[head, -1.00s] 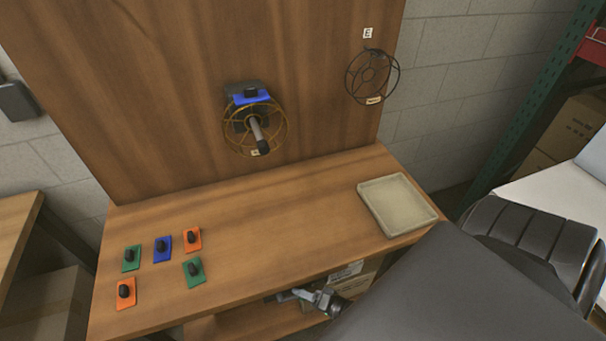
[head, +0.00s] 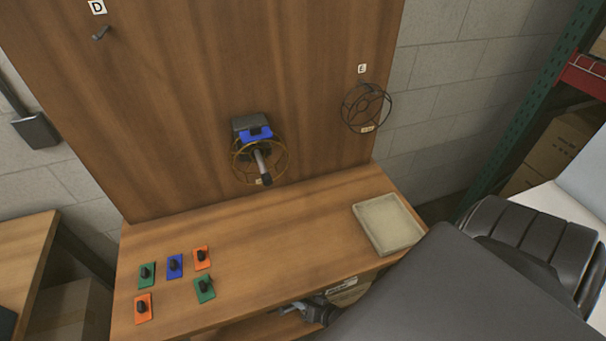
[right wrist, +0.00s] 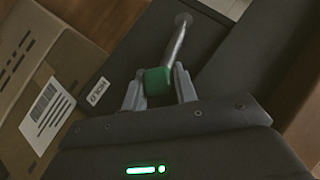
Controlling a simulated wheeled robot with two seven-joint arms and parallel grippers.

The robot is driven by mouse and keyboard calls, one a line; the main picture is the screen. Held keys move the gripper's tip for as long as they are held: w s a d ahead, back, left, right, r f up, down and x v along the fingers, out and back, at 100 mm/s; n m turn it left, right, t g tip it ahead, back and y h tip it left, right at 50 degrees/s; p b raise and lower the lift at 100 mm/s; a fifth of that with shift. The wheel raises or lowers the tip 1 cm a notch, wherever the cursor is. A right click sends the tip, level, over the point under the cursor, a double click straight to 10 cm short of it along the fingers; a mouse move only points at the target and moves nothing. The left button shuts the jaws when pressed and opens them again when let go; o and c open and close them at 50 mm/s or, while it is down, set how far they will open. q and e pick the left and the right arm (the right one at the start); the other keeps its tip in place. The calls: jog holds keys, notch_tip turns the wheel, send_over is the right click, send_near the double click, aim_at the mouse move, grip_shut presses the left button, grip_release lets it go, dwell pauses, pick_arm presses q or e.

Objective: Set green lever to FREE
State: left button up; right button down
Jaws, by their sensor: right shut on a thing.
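The green lever shows in the right wrist view as a green knob (right wrist: 158,81) on the end of a slim metal rod (right wrist: 177,42), which comes out of a dark panel (right wrist: 120,55). A small white "HOLD" label (right wrist: 97,91) is on the panel, left of the knob. No FREE label is legible. My right gripper (right wrist: 159,88) has its two fingers on either side of the knob and is shut on it. In the head view my right gripper shows only partly (head: 292,306), under the tabletop's front edge, and the lever cannot be made out. My left gripper is not in view.
A cardboard box (right wrist: 40,85) stands close to the left of the panel. The wooden tabletop (head: 270,240) above carries several coloured plates with black knobs and a beige tray (head: 362,222).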

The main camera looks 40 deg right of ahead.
jog(key=shift+s+a+r+n+g+h+p, duration=0.15)
jog(key=shift+a+r+n+g+h+p, duration=0.2)
jog(key=shift+p, duration=0.35)
jog(key=shift+f+h, duration=0.1)
jog(key=shift+h, duration=0.15)
jog(key=shift+s, duration=0.1)
jog(key=c, duration=1.3)
grip_release()
jog(key=shift+c, duration=0.2)
jog(key=shift+o, duration=1.1)
jog(key=shift+d, duration=0.1)
jog(key=shift+w, duration=0.2)
jog(key=shift+w, duration=0.1)
jog(key=shift+d, duration=0.1)
